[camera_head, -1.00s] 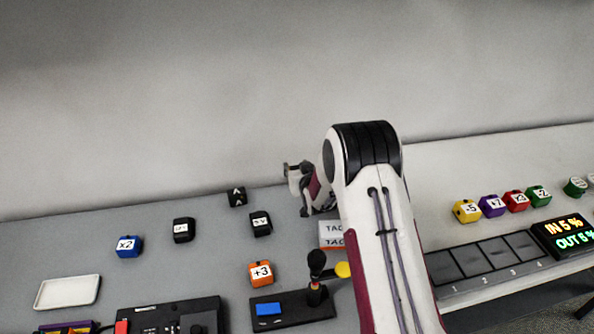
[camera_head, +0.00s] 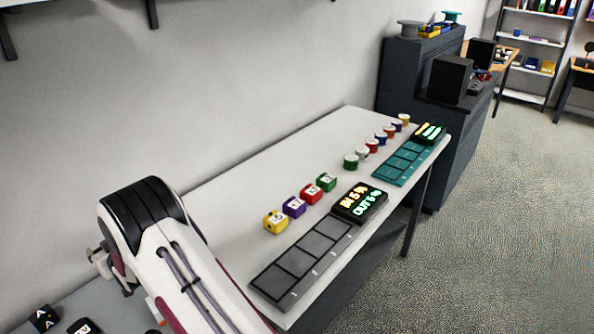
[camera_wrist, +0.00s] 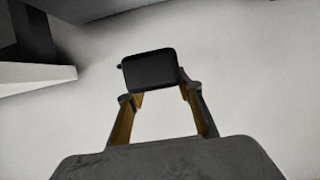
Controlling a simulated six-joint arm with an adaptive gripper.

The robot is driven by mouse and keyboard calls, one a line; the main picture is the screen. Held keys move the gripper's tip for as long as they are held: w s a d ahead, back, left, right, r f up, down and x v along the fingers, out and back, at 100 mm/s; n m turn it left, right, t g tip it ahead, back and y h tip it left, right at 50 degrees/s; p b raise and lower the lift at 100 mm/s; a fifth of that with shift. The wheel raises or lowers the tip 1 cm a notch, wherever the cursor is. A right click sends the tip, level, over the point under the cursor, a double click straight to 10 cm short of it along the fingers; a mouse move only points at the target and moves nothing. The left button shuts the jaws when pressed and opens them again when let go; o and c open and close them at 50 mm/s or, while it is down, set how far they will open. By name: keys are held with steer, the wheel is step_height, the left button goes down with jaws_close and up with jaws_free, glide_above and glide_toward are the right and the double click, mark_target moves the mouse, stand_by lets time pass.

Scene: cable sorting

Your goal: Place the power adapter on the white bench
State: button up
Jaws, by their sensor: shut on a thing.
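The power adapter (camera_wrist: 150,70) is a small black block with rounded corners and a short stub at its left side. In the wrist view it sits between the two fingertips of my gripper (camera_wrist: 160,93), which is shut on it. In the head view my gripper (camera_head: 100,260) shows only in part behind my arm at the lower left, and the adapter cannot be made out there. The white bench (camera_head: 240,197) runs from beside my arm toward the upper right; my gripper is to the left of it.
A grey slotted panel (camera_head: 300,262), a display (camera_head: 360,203) and a teal panel (camera_head: 403,163) line the front edge. Bare bench lies behind the cubes.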

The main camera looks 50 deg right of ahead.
steer(key=s+d+r+m+g+h, duration=0.1)
steer(key=s+d+r+m+h, duration=0.15)
steer(key=d+r, duration=0.45)
steer(key=s+d+r+m+h, duration=0.1)
steer(key=d+r+m+h, duration=0.25)
steer(key=d, duration=0.65)
steer(key=s+d+m+g+h, duration=0.3)
steer(key=s+d, duration=0.4)
steer(key=d, duration=0.1)
steer(key=shift+s+d+f, duration=0.2)
steer(key=shift+d+f, duration=0.1)
steer(key=shift+d, duration=0.1)
steer(key=shift+h, duration=0.3)
steer(key=shift+f, duration=3.1)
